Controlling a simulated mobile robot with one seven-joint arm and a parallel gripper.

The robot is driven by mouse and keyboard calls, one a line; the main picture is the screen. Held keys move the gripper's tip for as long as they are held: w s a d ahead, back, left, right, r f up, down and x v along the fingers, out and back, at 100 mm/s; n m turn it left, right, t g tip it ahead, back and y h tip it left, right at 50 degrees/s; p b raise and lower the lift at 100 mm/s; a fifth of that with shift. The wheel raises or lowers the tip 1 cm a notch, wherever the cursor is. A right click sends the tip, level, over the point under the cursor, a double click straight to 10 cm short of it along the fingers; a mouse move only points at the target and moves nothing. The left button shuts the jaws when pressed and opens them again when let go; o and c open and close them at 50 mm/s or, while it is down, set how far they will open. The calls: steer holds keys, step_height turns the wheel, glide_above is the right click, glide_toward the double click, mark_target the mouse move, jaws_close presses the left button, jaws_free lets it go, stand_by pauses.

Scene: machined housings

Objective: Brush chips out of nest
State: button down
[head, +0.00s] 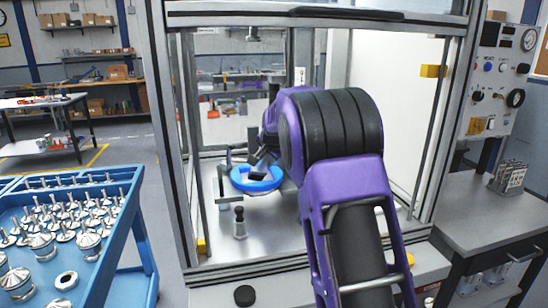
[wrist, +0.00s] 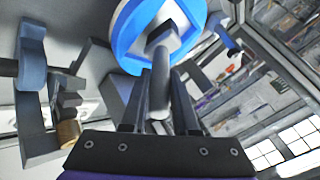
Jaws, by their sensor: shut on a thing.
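The nest (head: 243,184) is a blue ring with a pale centre, standing inside the machine enclosure. It shows at the top of the wrist view (wrist: 129,52), in front of my fingers. My gripper (wrist: 158,88) is shut on a grey, rounded handle, which I take to be the brush (wrist: 160,75). The brush's far end overlaps the ring's centre in the wrist view; I cannot tell whether it touches. In the head view my gripper (head: 263,158) is at the ring, partly hidden by my purple arm. No chips can be made out.
A blue cart (head: 133,215) with several metal parts stands at left. A grey bench (head: 490,222) is at right. The enclosure's frame posts (head: 168,130) flank my arm. A small dark post (head: 239,222) stands on the enclosure floor before the nest.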

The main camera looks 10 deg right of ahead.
steer(key=shift+a, duration=0.5)
steer(key=shift+d, duration=2.15)
steer(key=shift+a, duration=2.15)
steer(key=shift+d, duration=2.2)
steer(key=shift+r+p, duration=0.5)
steer(key=shift+r, duration=2.5)
steer(key=shift+r, duration=0.1)
